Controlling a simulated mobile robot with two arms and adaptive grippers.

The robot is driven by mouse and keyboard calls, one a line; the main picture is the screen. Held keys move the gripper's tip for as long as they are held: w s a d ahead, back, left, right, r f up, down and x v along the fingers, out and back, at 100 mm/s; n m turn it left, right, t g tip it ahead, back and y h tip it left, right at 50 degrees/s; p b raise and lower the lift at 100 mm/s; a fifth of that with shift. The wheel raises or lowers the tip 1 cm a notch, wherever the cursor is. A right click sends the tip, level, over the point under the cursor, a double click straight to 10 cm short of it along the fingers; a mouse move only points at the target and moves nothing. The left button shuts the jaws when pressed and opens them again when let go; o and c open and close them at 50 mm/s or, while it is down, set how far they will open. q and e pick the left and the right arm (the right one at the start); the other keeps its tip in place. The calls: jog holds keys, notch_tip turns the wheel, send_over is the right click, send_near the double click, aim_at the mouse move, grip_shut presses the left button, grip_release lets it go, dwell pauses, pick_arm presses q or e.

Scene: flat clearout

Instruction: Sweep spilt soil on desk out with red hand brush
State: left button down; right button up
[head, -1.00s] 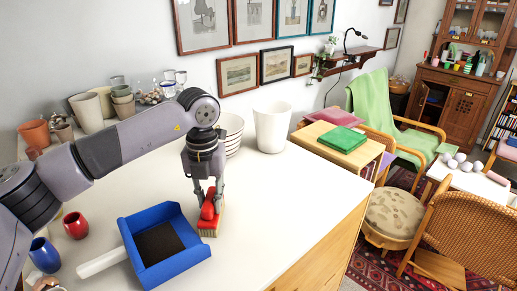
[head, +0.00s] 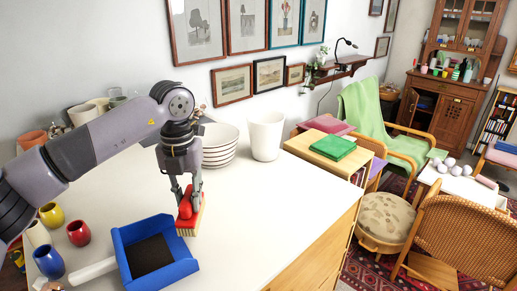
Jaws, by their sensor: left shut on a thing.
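The red hand brush (head: 187,222) with pale bristles is upright on or just above the white desk (head: 270,200). My left gripper (head: 185,198) is shut on its red handle from above. A blue dustpan (head: 170,276) with a white handle (head: 92,272) lies just in front of the brush, to its lower left. Dark soil (head: 150,255) shows inside the dustpan. I see no loose soil on the bare desk top around it. My right gripper is not in view.
Red (head: 78,233), blue (head: 48,262) and yellow (head: 51,214) cups stand at the desk's left. Stacked white bowls (head: 219,155) and a white pot (head: 266,136) stand at the back. The desk's right half is clear.

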pick_arm(q)
jog(key=shift+d+r+p, duration=0.15)
jog(key=shift+r+p, duration=0.4)
jog(key=shift+r, duration=0.85)
jog(key=shift+w, duration=0.1)
